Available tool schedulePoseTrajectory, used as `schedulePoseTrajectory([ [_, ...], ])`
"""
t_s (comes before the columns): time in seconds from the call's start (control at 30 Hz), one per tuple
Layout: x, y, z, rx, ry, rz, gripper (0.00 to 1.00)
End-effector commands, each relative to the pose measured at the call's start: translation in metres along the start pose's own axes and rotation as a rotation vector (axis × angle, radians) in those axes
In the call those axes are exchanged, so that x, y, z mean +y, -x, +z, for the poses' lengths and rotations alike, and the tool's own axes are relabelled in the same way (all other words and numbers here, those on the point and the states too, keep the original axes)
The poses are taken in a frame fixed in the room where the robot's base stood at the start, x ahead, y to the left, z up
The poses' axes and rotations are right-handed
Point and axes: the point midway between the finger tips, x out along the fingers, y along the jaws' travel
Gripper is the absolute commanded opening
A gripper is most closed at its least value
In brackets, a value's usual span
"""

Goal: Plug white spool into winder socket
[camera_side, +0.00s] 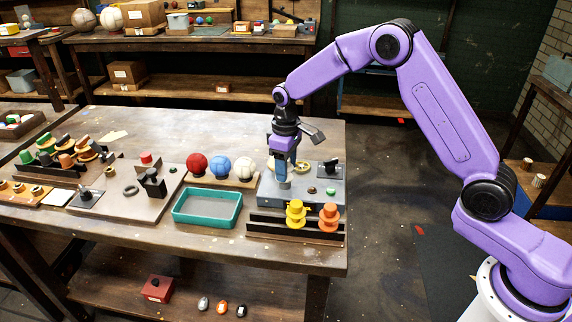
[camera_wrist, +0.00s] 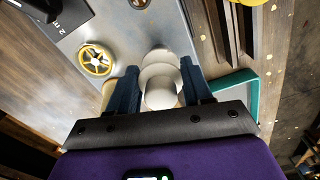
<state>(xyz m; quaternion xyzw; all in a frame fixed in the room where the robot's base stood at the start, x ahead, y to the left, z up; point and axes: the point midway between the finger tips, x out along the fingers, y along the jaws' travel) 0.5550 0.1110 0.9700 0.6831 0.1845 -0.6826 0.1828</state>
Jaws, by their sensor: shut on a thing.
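My gripper (camera_side: 284,178) points down over the left part of the grey-blue winder (camera_side: 267,195). In the wrist view my gripper (camera_wrist: 160,88) has its two blue fingers shut on the white spool (camera_wrist: 160,72), one on each side. The spool's rounded flanges show between the fingers, over or close to the winder top (camera_wrist: 125,35). In the side view the fingers largely hide the spool. The socket is hidden, and I cannot tell whether the spool's lower end is in it. The winder's yellow handwheel (camera_side: 302,167) stands behind my gripper, and shows in the wrist view (camera_wrist: 96,58).
A dark rack with a yellow spool (camera_side: 296,214) and an orange spool (camera_side: 329,217) stands in front of the winder. A teal tray (camera_side: 208,224) lies left of it. Red (camera_side: 197,164), blue (camera_side: 220,167) and white (camera_side: 245,169) balls sit behind the tray.

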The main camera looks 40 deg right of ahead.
Motion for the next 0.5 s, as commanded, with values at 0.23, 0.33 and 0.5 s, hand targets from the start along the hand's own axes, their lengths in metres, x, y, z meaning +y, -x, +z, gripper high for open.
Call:
schedulePoseTrajectory([
  [0.23,-0.0001,-0.004,0.0002,-0.001,0.0,0.0,0.23],
  [0.33,-0.0001,-0.005,0.0002,-0.001,0.0,0.0,0.59],
  [0.5,-0.0001,-0.0049,0.0003,-0.001,0.0,0.0,0.79],
])
